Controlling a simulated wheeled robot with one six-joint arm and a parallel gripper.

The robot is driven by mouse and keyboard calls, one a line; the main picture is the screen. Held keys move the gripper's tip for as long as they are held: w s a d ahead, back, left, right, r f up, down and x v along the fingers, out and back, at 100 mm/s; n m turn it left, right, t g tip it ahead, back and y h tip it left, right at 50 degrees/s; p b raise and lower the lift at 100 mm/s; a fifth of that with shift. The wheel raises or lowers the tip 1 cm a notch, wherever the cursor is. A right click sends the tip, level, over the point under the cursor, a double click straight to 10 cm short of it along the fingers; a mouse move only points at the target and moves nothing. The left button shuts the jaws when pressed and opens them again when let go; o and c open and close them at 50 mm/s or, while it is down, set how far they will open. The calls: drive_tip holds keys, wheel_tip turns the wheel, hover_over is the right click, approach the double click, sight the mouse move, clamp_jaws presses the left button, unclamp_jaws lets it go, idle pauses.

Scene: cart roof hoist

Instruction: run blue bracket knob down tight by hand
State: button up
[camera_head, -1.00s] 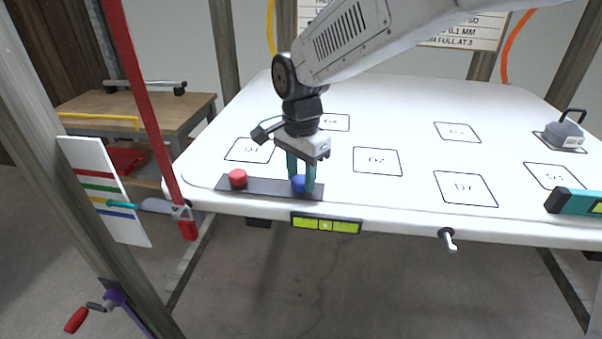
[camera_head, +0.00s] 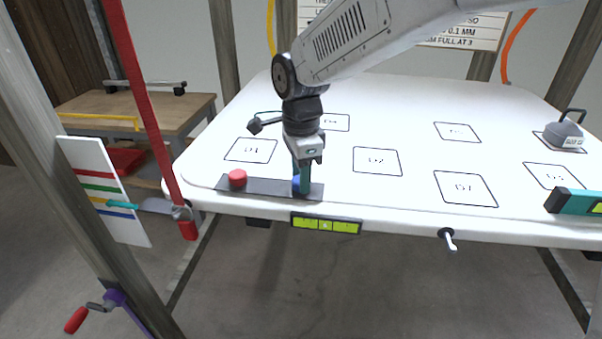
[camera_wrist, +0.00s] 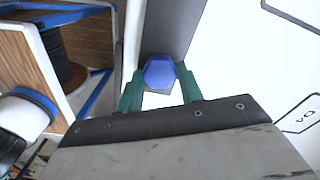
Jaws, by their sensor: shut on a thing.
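The blue knob (camera_wrist: 160,72) sits at the right end of a dark grey bracket strip (camera_head: 262,188) at the white panel's front left edge. In the head view only a sliver of the blue knob (camera_head: 296,184) shows behind a finger. My gripper (camera_head: 302,186) points down over it, and its teal fingers are shut on the knob. In the wrist view the fingers (camera_wrist: 161,80) stand on either side of the knob. Whether the knob is fully seated on the strip cannot be told.
A red knob (camera_head: 237,179) stands at the strip's left end. A green level (camera_head: 325,223) is on the panel's front edge. A red strap (camera_head: 150,110) hangs at the left. A grey weight (camera_head: 564,132) and a teal tool (camera_head: 575,201) lie at the right. The panel's middle is clear.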

drive_tip(key=shift+w+r, duration=0.1)
drive_tip(key=shift+r, duration=0.1)
drive_tip(key=o, duration=1)
drive_tip(key=shift+f, duration=0.1)
wheel_tip(320, 180, up, 8)
drive_tip(key=shift+f, duration=0.1)
